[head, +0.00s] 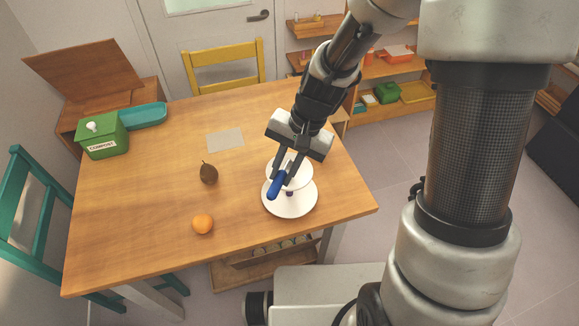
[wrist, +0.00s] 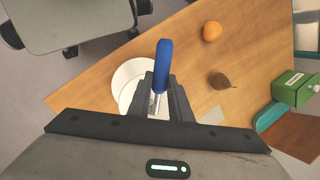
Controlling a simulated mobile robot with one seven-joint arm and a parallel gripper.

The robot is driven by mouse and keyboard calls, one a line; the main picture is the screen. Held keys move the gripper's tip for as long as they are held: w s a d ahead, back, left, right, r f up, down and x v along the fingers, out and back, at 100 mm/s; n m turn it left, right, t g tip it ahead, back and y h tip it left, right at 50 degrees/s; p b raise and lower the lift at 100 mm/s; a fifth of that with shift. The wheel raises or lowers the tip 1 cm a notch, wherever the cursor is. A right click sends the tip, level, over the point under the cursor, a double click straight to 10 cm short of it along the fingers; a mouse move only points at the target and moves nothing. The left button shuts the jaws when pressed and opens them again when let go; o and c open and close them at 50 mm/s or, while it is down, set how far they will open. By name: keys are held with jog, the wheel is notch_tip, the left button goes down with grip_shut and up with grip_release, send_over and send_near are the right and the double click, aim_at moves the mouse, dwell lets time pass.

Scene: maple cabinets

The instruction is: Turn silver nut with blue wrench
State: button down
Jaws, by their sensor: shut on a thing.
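The blue wrench (head: 276,187) is in my gripper (head: 285,165), its blue handle pointing out past the fingertips. In the wrist view the blue handle of the wrench (wrist: 162,66) and a short silver shaft show between the fingers of my gripper (wrist: 160,85). The wrench is over a white two-level round stand (head: 290,204) on the table, and the stand also shows in the wrist view (wrist: 122,82). I cannot make out the silver nut; the gripper and wrench cover part of the stand. I cannot tell whether the wrench touches the stand.
The wooden table (head: 150,210) holds an orange (head: 203,223), a brown pear-like fruit (head: 209,174), a grey sheet (head: 225,139), a green compost box (head: 104,140) and a teal tray (head: 143,116). A yellow chair (head: 222,54) stands behind. The table's left middle is clear.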

jog(key=shift+r+p, duration=1.25)
jog(key=shift+r, duration=0.55)
